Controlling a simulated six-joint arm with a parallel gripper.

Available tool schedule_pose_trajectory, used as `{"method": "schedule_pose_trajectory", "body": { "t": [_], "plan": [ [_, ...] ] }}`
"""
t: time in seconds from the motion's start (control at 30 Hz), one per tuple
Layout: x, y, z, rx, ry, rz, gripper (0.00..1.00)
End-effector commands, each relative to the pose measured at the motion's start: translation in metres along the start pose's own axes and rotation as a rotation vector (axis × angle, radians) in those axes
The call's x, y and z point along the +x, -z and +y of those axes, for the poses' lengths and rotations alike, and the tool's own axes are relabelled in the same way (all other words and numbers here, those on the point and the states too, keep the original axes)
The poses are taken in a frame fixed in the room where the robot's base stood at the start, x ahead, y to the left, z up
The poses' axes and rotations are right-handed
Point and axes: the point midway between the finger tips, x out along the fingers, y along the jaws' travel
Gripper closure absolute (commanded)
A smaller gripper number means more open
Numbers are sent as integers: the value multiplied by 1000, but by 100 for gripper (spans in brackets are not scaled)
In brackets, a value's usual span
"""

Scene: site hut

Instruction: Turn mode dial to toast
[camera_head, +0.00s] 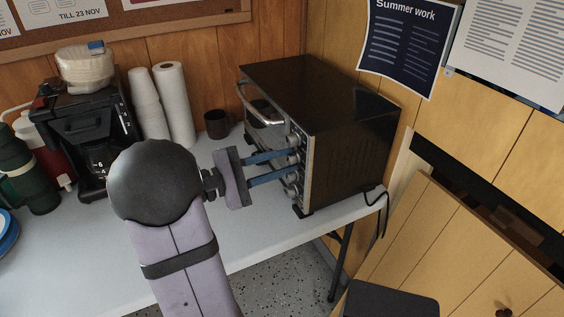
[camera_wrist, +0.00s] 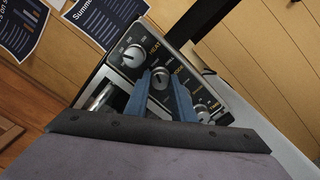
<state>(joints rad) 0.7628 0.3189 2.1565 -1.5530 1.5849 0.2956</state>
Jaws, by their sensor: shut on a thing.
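The black toaster oven (camera_head: 345,115) stands at the right end of the white table, its control panel facing my gripper (camera_head: 295,163). In the wrist view the panel has three silver dials in a row. The mode dial (camera_wrist: 160,77) is in the middle, between the heat dial (camera_wrist: 133,55) and the timer dial (camera_wrist: 203,112). My gripper (camera_wrist: 164,88) has its two blue fingers shut on the mode dial, one on each side. The fingers hide part of the panel lettering, and I cannot read which mode the dial points to.
The oven door handle (camera_head: 259,106) is beside the panel. The table (camera_head: 265,235) is clear in front of the oven.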

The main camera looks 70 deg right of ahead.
Motion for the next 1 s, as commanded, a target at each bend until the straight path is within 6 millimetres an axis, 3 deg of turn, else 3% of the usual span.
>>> {"method": "schedule_pose_trajectory", "body": {
  "t": [0.03,0.07,0.13,0.57,1.0],
  "plan": [
    [0,0,0,-1,1,0,100],
    [0,0,0,-1,1,0,73],
    [0,0,0,-1,1,0,59],
    [-7,1,0,-1,-2,3,59],
    [-62,1,0,-1,-1,3,59]
  ]
}}
